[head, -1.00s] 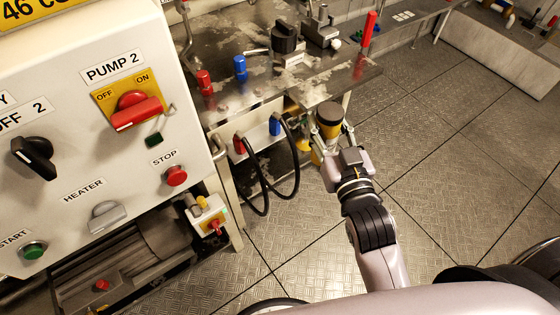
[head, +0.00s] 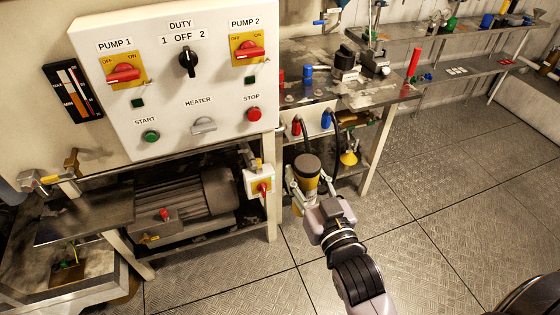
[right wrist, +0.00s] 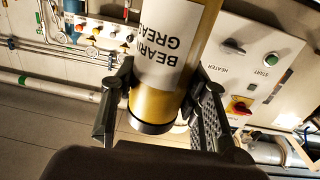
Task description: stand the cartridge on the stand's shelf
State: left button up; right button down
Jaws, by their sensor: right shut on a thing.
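The cartridge (head: 307,168) is a yellow cylinder with a dark end cap, held upright in the head view. In the right wrist view the cartridge (right wrist: 160,100) is large, with a white label reading "GREASE" upside down. My right gripper (head: 306,188) is shut on it, with one finger on each side. It holds the cartridge in the air in front of the steel bench (head: 325,90), right of the control panel. I cannot tell for certain which surface is the stand's shelf. My left gripper is not in view.
The control panel (head: 180,118) has switches and buttons. A switch box (head: 259,184) sticks out left of the cartridge. Red and blue plugs with black cables and a yellow funnel (head: 348,158) are by the bench. A motor (head: 185,203) sits below the panel.

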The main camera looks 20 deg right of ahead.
aim_at(329, 167)
jog(key=i+l+u, duration=0.2)
jog(key=l, duration=0.35)
jog(key=l+u, duration=0.15)
jog(key=l, duration=0.35)
jog(key=l+u, duration=0.2)
jog(key=l, duration=0.35)
jog(key=i, duration=0.05)
